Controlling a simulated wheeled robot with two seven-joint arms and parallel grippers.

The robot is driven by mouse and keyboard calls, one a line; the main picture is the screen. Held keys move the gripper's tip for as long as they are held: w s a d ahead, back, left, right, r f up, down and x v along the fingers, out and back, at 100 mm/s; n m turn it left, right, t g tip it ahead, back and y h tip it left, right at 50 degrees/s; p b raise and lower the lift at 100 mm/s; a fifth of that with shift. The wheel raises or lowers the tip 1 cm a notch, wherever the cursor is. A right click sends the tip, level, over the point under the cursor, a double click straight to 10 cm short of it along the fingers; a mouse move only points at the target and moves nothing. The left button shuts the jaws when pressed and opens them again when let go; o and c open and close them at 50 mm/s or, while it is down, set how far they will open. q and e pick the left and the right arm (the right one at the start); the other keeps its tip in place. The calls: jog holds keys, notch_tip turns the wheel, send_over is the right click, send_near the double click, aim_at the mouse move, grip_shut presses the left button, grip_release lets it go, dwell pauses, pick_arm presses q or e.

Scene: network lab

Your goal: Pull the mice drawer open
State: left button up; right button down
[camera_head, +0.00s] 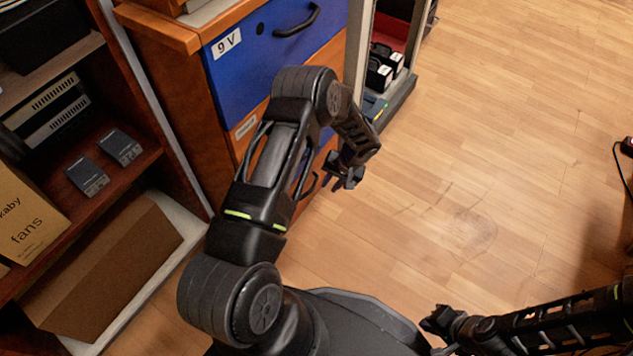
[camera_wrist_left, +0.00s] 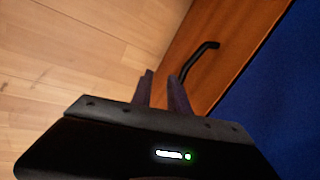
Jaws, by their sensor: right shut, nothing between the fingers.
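A wooden drawer cabinet (camera_head: 160,55) stands at upper left of the head view. Its top front is blue (camera_head: 262,52), with a "9 V" label and a black handle. An orange wooden front below carries a small label (camera_head: 246,126) too small to read, so I cannot tell which drawer is the mice one. In the left wrist view a black handle (camera_wrist_left: 203,56) sits on an orange wooden front, just beyond the fingers. My left gripper (camera_head: 347,180) is open beside the cabinet front; its fingers (camera_wrist_left: 160,78) show a gap with nothing between them. My right gripper (camera_head: 432,325) is shut and empty, low over the floor.
My left arm hides much of the lower drawer fronts. A shelf (camera_head: 130,170) with small boxes and cartons stands left of the cabinet. A grey rack (camera_head: 400,98) with black items stands behind it.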

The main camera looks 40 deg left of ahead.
aim_at(315, 185)
pick_arm(q)
jog(key=a, duration=0.1)
jog(key=s+a, duration=0.1)
jog(key=a, duration=0.1)
jog(key=a+f+b, duration=0.1)
jog(key=shift+s+a, duration=0.2)
jog(key=shift+f, duration=0.1)
grip_shut()
dwell(1.2)
